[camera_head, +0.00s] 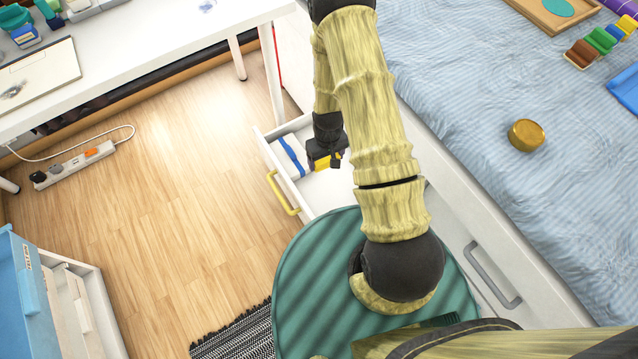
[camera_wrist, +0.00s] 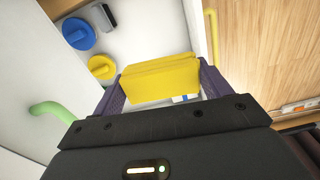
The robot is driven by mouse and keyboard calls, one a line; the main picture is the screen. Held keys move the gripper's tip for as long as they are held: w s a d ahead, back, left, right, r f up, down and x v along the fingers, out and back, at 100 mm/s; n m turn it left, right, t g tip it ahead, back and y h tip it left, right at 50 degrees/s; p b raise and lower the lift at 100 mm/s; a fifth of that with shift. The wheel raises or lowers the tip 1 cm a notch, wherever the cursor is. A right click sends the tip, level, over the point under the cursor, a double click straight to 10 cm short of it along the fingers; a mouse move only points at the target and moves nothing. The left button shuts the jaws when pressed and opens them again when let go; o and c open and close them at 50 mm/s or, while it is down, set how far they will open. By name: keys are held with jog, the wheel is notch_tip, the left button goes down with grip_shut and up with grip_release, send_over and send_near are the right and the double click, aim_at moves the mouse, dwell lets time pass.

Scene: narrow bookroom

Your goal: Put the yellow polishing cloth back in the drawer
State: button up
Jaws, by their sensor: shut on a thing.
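The yellow polishing cloth (camera_wrist: 160,80) is a folded block held between the two fingers of my gripper (camera_wrist: 161,86) in the wrist view. In the head view the cloth (camera_head: 331,160) shows only in part, under my gripper (camera_head: 326,158). The white drawer (camera_head: 322,196) is pulled open below the bed and has a yellow handle (camera_head: 283,193). My gripper and the cloth are over the open drawer. I cannot tell whether the cloth touches the drawer floor. My arm hides part of the drawer.
The drawer holds a blue round piece (camera_wrist: 77,33), a yellow round piece (camera_wrist: 101,67) and a dark grey piece (camera_wrist: 104,16). A blue strip (camera_head: 291,156) lies near its front. A white desk (camera_head: 130,50) stands at left; a power strip (camera_head: 75,164) lies on open wooden floor.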

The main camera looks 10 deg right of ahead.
jog(key=n+b, duration=0.1)
jog(key=b, duration=1.5)
send_over(326, 206)
notch_tip(326, 206, down, 20)
jog(key=shift+s+r, duration=0.1)
jog(key=shift+r, duration=0.05)
jog(key=shift+f+b, duration=1.35)
jog(key=shift+f, duration=1.1)
notch_tip(326, 206, down, 5)
jog(key=b, duration=0.3)
jog(key=shift+f, duration=0.1)
